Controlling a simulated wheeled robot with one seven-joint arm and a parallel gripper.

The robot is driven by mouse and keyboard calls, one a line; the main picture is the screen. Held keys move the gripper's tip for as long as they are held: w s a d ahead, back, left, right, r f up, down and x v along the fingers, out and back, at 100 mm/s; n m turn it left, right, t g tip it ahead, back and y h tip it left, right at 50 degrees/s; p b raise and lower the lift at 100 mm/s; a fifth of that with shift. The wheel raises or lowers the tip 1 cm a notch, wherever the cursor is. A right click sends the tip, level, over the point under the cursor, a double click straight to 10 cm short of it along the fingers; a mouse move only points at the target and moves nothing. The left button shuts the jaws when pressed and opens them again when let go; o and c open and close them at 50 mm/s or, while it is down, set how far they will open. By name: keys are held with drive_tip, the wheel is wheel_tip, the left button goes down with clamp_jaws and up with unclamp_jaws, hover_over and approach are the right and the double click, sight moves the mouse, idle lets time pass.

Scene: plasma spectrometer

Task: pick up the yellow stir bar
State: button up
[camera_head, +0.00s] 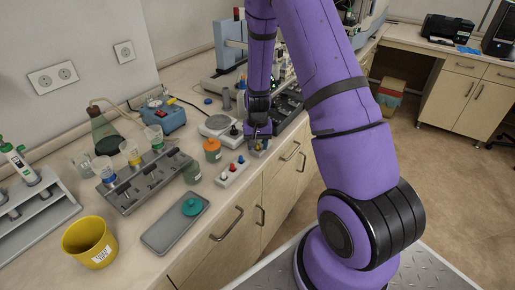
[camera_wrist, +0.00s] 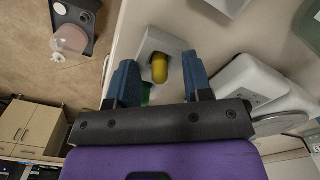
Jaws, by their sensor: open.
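The yellow stir bar (camera_wrist: 159,68) shows in the wrist view as a rounded capsule on a pale grey block (camera_wrist: 150,46). My gripper (camera_wrist: 160,68) is open, with one blue finger on each side of the stir bar and a visible gap to both. A green piece (camera_wrist: 147,93) shows behind the stir bar, partly hidden by the gripper body. In the head view, my gripper (camera_head: 259,139) points down at the counter's front edge, over a small pale block. The stir bar cannot be made out clearly there.
A white strip with coloured knobs (camera_head: 232,171), an orange-lidded jar (camera_head: 212,150) and a white balance-like device (camera_head: 219,127) stand left of my gripper. Behind it is a dark tray (camera_head: 289,107). A yellow cup (camera_head: 90,242) stands at the near left.

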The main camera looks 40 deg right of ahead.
clamp_jaws()
drive_tip(key=shift+r, duration=0.15)
